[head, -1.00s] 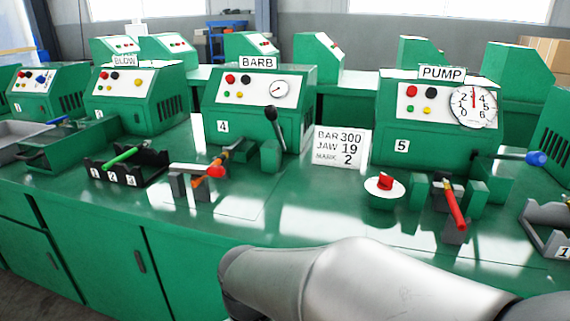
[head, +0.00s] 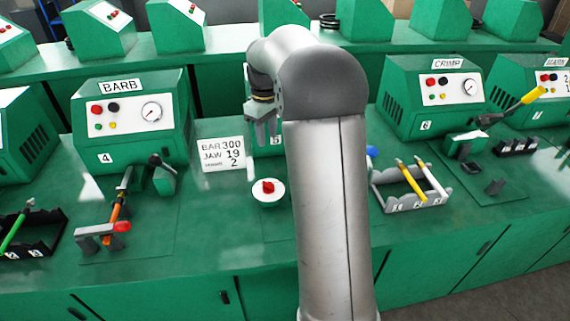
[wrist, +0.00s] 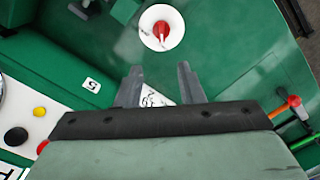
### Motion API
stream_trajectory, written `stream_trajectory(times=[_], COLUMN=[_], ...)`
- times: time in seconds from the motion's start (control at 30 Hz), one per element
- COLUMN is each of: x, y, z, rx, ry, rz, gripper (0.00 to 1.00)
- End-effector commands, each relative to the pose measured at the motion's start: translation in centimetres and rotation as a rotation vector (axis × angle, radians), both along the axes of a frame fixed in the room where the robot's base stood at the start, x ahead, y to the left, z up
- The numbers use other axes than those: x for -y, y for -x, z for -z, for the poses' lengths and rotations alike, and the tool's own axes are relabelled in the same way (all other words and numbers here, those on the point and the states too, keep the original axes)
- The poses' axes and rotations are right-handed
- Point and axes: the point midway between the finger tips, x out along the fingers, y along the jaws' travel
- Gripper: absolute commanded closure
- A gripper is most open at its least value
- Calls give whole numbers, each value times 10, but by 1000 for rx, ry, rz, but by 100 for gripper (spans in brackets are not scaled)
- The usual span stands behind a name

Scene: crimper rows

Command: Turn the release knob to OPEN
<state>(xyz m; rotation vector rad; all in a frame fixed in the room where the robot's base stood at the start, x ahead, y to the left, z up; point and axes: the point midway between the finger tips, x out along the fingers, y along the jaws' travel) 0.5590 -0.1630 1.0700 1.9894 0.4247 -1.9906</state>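The release knob (head: 268,187) is a small red knob on a round white disc on the green bench, in front of station 5. It also shows at the top of the wrist view (wrist: 163,30), with a pale mark on the red. I cannot read any OPEN lettering. My gripper (head: 262,135) points down above and behind the knob in the head view. In the wrist view its two fingers (wrist: 160,78) are apart with nothing between them, and the knob lies beyond their tips. My arm hides most of the station 5 machine in the head view.
A white card (head: 222,154) reading BAR 300, JAW 19, MARK 2 stands left of the knob. The BARB machine (head: 135,125) with its lever is further left. A grey rack (head: 408,203) with yellow and white tools is right of my arm. The bench in front of the knob is clear.

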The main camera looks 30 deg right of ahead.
Motion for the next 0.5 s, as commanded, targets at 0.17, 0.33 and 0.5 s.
stream_trajectory(times=[0.17,0.33,0.5], x=[0,-1,-1], y=[0,1,1], z=[22,58,95], rx=[-4,-5,-4], ry=[-2,-2,-2], rz=[-1,0,1], gripper=[65,65,65])
